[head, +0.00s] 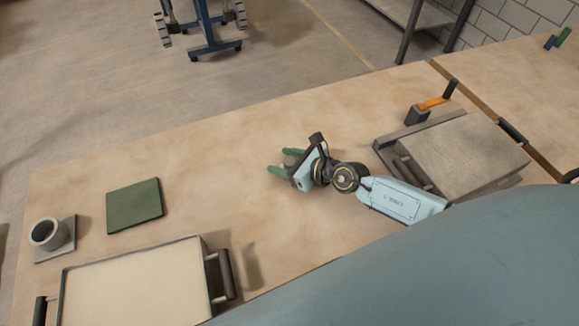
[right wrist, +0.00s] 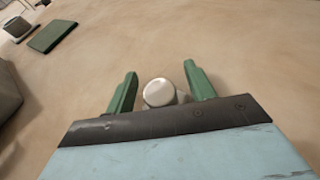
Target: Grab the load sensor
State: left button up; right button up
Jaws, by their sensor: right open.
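My right gripper (head: 285,162) is over the middle of the table, its two green fingers spread apart and pointing left. In the right wrist view, a pale round-topped piece (right wrist: 158,92) sits between the open fingers of that gripper (right wrist: 160,85). It looks like the load sensor, with a small grey-white body partly showing below its cap. A gap shows between it and each finger, and its lower part is hidden behind the gripper body. In the head view I cannot make it out. My left gripper is not in view.
A dark green pad (head: 134,205) lies left, beside a grey cup (head: 47,234) on a square plate (head: 68,231). A handled tray (head: 207,268) of pale sand stands front left. The table (head: 215,150) is clear between.

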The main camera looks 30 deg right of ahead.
jog(key=shift+c, duration=0.3)
jog(key=c, duration=1.1)
jog(key=shift+o, duration=0.2)
